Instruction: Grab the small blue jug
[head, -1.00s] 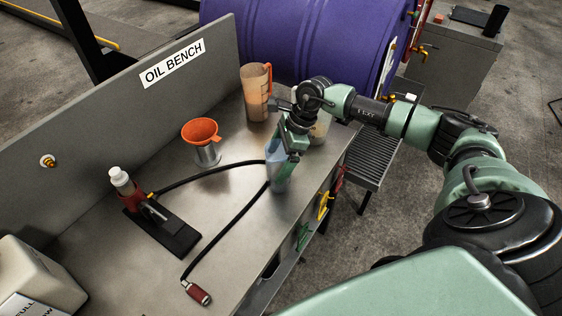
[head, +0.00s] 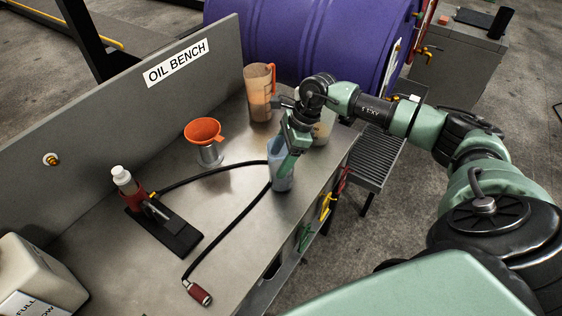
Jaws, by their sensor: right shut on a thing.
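The small blue jug (head: 281,180) is on or just above the bench, right of the middle of the head view. It is translucent blue and looks upright. My right gripper (head: 285,155) comes down on it from above and is shut on it. The gripper hides part of the jug's upper side, and I cannot tell whether its base touches the bench. My left gripper is not in view.
A tall orange-tinted jug (head: 260,92) and a pale container (head: 322,128) stand behind. An orange funnel (head: 203,131), a hand pump (head: 160,222) and its black hose (head: 222,240) are left of the blue jug. The bench's (head: 120,285) front left is partly clear.

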